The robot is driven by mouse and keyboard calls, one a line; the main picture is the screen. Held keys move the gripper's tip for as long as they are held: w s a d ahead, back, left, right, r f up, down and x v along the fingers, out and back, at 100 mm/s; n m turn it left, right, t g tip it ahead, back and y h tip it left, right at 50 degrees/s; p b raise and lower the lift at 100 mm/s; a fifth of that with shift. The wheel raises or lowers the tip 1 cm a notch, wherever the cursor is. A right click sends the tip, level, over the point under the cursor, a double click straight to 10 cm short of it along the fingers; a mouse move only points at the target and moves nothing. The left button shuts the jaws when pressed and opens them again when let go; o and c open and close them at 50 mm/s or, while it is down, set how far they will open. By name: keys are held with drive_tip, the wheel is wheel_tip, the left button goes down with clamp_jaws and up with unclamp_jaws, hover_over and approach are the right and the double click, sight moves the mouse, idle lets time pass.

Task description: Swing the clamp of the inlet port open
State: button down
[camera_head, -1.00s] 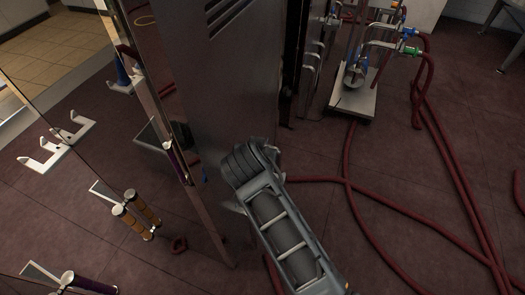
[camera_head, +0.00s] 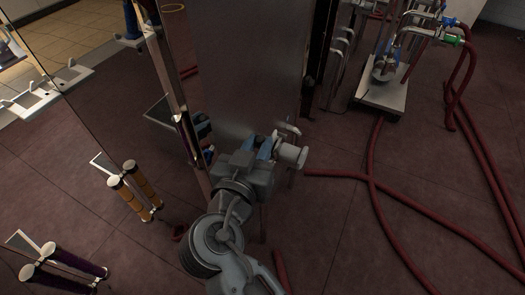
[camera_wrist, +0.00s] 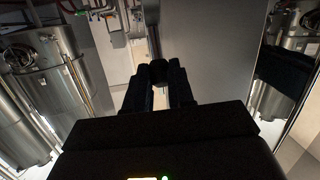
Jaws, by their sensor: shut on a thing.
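The inlet port (camera_head: 291,155) shows as a pale round fitting beside the lower end of the tall grey metal panel in the head view. My gripper (camera_head: 266,146) is at its left side, with bluish fingers close to the port. In the wrist view my gripper (camera_wrist: 158,84) has its dark fingers closed around a dark, rounded piece of the clamp (camera_wrist: 157,70), with a dark bar rising behind it. The clamp's shape and how far it is swung are hard to make out in the head view.
The tall metal panel (camera_head: 240,70) stands right behind my gripper. Red hoses (camera_head: 440,225) run over the floor at the right. A wheeled pump cart (camera_head: 383,95) stands at the back right. Steel tanks (camera_wrist: 35,85) show in the wrist view.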

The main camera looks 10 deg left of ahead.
drive_tip(key=shift+s+a+f+t+b, duration=0.2)
drive_tip(key=shift+s+f+t+b, duration=0.35)
drive_tip(key=shift+b, duration=0.75)
drive_tip(key=shift+r, duration=0.1)
drive_tip(key=c, duration=1)
unclamp_jaws()
drive_tip(key=shift+s, duration=0.1)
drive_tip(key=s, duration=0.2)
drive_tip(key=s+a, duration=0.1)
drive_tip(key=s, duration=0.4)
drive_tip(key=shift+s+a+r, duration=0.2)
drive_tip(key=shift+s+r, duration=0.05)
drive_tip(key=shift+r, duration=0.05)
